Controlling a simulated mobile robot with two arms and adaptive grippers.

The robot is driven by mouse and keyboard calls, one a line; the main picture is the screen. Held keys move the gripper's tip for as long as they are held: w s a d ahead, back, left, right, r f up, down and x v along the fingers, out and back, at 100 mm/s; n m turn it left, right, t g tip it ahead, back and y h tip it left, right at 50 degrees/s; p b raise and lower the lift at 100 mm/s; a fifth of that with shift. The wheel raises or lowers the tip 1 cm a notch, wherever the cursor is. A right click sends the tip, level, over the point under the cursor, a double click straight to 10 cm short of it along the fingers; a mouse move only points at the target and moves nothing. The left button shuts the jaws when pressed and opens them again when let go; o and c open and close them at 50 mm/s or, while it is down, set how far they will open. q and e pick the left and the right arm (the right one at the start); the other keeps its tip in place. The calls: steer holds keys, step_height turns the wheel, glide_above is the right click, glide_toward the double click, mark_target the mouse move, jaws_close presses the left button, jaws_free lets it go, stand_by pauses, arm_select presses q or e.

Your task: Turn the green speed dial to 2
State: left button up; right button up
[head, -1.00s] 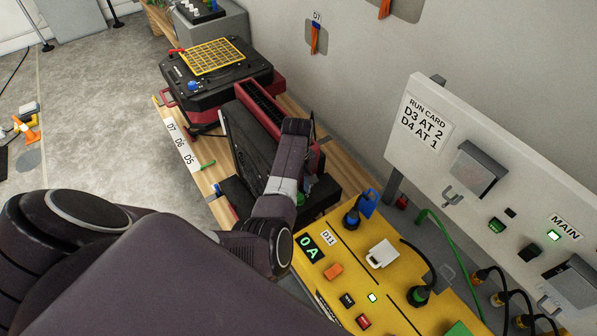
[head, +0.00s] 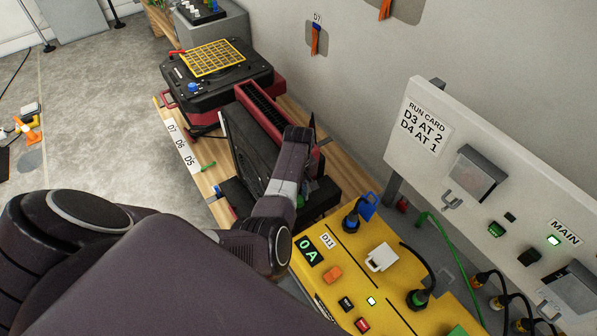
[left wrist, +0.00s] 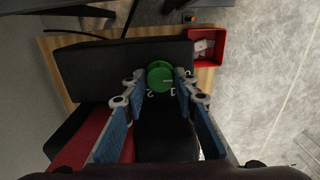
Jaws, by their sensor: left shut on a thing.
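The green speed dial (left wrist: 160,74) shows in the left wrist view on the side of a dark machine block. A pale pointer line on it points to the right. In the head view my left arm's wrist covers most of the dial and the fingers. My right gripper is in neither view.
A black machine with a yellow grid (head: 212,58) stands behind. A yellow panel (head: 345,250) with switches and plugs is at the front right. The white wall board (head: 500,170) carries a run card (head: 427,118). A red bin (left wrist: 206,47) lies beside the block.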

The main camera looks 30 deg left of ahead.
arm_select(q)
steer(key=shift+m, duration=0.6)
steer(key=m, duration=0.5)
steer(key=shift+a, duration=0.1)
steer(key=m, duration=0.5)
steer(key=shift+r, duration=0.1)
steer(key=m, duration=0.6)
steer(key=shift+w+m, duration=0.1)
steer(key=shift+m, duration=0.3)
steer(key=m, duration=0.5)
steer(key=shift+m, duration=0.3)
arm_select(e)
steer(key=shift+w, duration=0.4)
arm_select(q)
steer(key=shift+m, duration=0.3)
